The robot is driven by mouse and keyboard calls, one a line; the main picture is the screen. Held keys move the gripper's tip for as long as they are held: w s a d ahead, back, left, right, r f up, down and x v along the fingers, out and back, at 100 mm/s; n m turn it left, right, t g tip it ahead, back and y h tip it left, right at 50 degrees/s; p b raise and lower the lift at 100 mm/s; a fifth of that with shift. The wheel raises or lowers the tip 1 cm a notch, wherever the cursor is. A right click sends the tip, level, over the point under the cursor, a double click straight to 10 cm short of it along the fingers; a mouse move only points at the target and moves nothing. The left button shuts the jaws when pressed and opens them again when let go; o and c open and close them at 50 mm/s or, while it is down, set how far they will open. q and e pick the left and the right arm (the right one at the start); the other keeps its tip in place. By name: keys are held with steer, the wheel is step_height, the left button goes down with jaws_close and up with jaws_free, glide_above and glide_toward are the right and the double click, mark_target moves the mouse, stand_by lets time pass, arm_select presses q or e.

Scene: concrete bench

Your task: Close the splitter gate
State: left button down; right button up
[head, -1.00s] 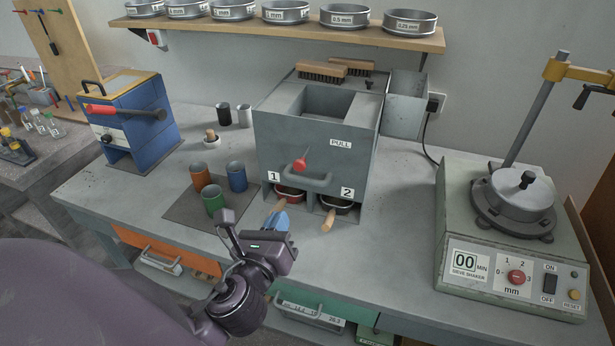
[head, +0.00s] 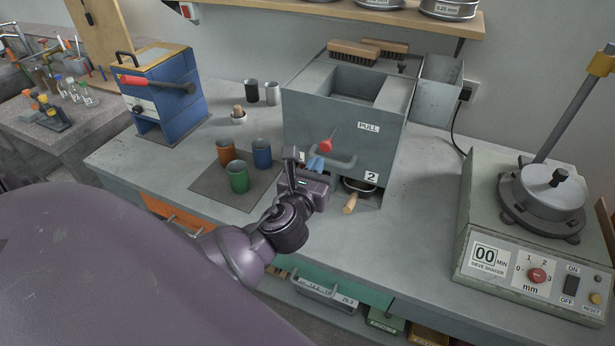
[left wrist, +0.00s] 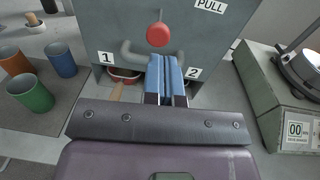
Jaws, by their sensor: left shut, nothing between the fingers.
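The splitter (head: 350,108) is a grey metal box with an open hopper on top and a PULL label on its front. Its gate handle, a grey bar (head: 343,163), runs across the lower front; it also shows in the left wrist view (left wrist: 127,51). A red knob (head: 326,146) sticks out just above the bar; it is round in the left wrist view (left wrist: 158,34). My left gripper (head: 315,164) is shut and empty, its blue fingers (left wrist: 166,72) at the bar and below the knob. Whether they touch the bar I cannot tell. My right gripper is not in view.
Pans with wooden handles sit in the openings marked 1 and 2; pan 2's handle (head: 350,203) juts out. Orange, green (head: 239,177) and blue cups stand on a dark mat to the left. The sieve shaker (head: 530,230) stands at right.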

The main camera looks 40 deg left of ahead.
mark_target(327, 147)
arm_select(q)
steer(key=x, duration=0.3)
steer(key=shift+w, duration=0.2)
steer(key=shift+w+a, duration=0.15)
steer(key=shift+w, duration=0.2)
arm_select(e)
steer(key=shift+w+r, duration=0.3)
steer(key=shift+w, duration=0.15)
arm_select(q)
steer(key=shift+w, duration=0.15)
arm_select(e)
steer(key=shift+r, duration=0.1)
arm_select(q)
steer(key=shift+w+a+r+p, duration=0.1)
steer(key=shift+w+a+p, duration=0.05)
steer(key=shift+w+p, duration=0.25)
steer(key=p+x, duration=0.1)
steer(key=x, duration=0.2)
steer(key=shift+w+p, duration=0.15)
steer(key=shift+p, duration=0.15)
steer(key=shift+w, duration=0.25)
steer(key=shift+a, duration=0.1)
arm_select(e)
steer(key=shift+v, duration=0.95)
